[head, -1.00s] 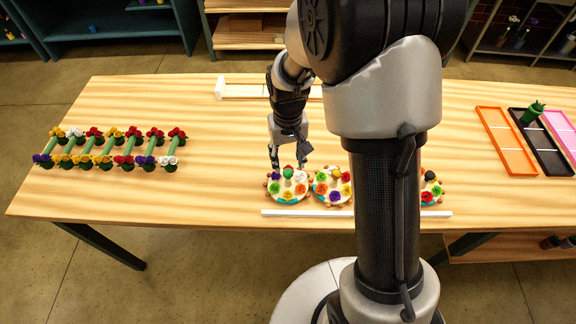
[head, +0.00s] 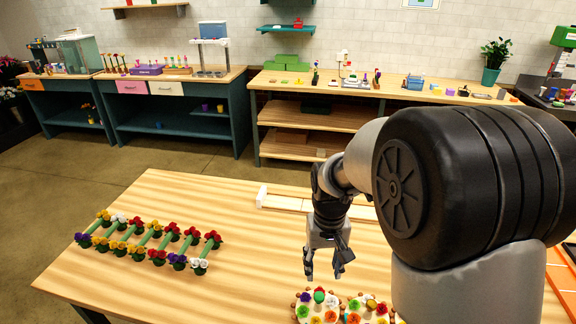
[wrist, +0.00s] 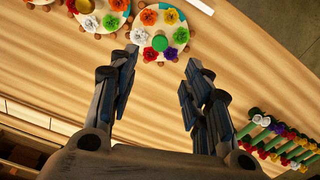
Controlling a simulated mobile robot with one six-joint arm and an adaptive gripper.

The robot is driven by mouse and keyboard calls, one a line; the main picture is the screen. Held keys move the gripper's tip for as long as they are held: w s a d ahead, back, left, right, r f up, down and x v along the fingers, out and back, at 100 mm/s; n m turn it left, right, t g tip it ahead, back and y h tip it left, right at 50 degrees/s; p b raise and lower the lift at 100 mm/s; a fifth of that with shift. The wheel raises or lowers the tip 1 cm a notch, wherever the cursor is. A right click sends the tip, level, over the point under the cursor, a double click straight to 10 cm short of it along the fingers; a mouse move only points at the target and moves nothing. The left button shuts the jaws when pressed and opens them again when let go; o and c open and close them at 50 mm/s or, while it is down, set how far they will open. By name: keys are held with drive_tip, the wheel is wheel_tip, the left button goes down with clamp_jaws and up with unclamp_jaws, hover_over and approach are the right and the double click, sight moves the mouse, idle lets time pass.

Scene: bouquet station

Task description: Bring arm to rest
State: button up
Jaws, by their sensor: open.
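My gripper (head: 323,270) hangs over the wooden table (head: 150,205), behind the round flower-decorated pieces. In the wrist view my gripper (wrist: 160,88) has its two fingers spread wide with only bare wood between them. It is open and empty. A round cream piece with coloured flowers and a green centre (wrist: 160,40) lies just beyond the fingertips, apart from them. A second round piece with a yellow centre (wrist: 110,22) sits beside it. Part of the row of round pieces is cut off or hidden by my arm in the head view.
Green stems with coloured flowers (head: 155,238) lie in a row at the table's left. A pale wooden rack (head: 285,202) lies at the table's back. An orange tray (head: 562,275) shows at the right edge. Workbenches (head: 330,117) stand behind. The table's middle left is clear.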

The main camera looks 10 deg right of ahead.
drive_tip(key=s+r+t, duration=0.2)
drive_tip(key=s+r, duration=0.6)
drive_tip(key=r, duration=0.2)
drive_tip(key=s+r+t, duration=0.2)
drive_tip(key=s+r, duration=0.1)
drive_tip(key=s, duration=1)
drive_tip(key=shift+s+r+n+t+b, duration=0.25)
drive_tip(key=shift+r+n+t+b, duration=0.05)
drive_tip(key=shift+r, duration=0.05)
drive_tip(key=shift+a, duration=0.1)
drive_tip(key=shift+c, duration=0.2)
